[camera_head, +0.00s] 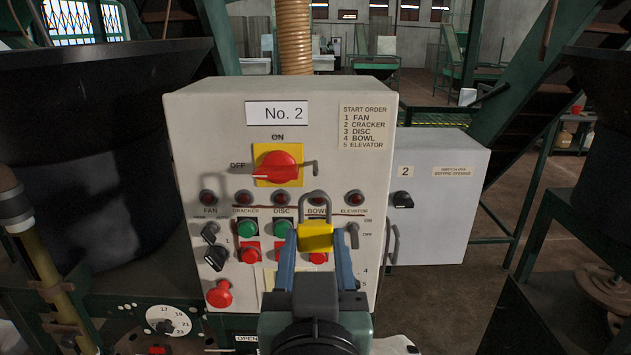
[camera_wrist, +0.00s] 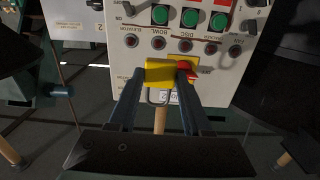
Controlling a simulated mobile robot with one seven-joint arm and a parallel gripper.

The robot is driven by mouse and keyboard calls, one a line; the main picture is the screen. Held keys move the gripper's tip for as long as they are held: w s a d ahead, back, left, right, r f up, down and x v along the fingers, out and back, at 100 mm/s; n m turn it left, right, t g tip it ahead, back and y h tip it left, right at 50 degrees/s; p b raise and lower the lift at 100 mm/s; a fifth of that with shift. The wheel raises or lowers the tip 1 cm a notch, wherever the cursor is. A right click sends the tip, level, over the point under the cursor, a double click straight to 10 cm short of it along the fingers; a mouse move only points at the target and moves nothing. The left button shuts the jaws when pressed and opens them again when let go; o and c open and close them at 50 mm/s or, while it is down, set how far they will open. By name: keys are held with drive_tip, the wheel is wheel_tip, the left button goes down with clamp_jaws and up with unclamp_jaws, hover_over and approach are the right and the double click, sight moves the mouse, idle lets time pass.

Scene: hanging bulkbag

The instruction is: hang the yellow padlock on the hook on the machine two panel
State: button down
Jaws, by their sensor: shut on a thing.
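The yellow padlock (camera_head: 315,238) is upright between the blue fingers of my gripper (camera_head: 315,234), its grey shackle pointing up. In the head view it appears in front of the lower middle of the "No. 2" panel (camera_head: 345,95), over the BOWL column. A small grey hook (camera_head: 315,167) sticks out right of the red rotary switch (camera_head: 277,165) on its yellow plate. The shackle top shows a little below this hook, apart from it in the picture. The wrist view is upside down; the padlock (camera_wrist: 158,71) shows between the fingertips there, and I cannot make out the hook.
Red lamps, green and red buttons and black switches (camera_head: 215,257) cover the panel around the padlock. A grey box marked "2" (camera_head: 436,190) stands at the right. A large dark hopper (camera_head: 95,150) is at the left. Open floor shows at the right.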

sight(315, 221)
drive_tip(key=shift+r, duration=0.9)
drive_tip(key=shift+w+f, duration=0.2)
drive_tip(key=shift+w, duration=1.15)
drive_tip(key=shift+w+f, duration=0.15)
drive_tip(key=shift+w, duration=1.2)
drive_tip(key=shift+w+f+b, duration=0.25)
drive_tip(key=shift+w+f, duration=0.05)
drive_tip(key=shift+w, duration=0.5)
drive_tip(key=shift+w+f+b, duration=0.2)
drive_tip(key=shift+w+f, duration=0.05)
drive_tip(key=shift+w, duration=0.55)
drive_tip(key=shift+c, duration=1.3)
unclamp_jaws()
drive_tip(key=shift+s+f, duration=0.1)
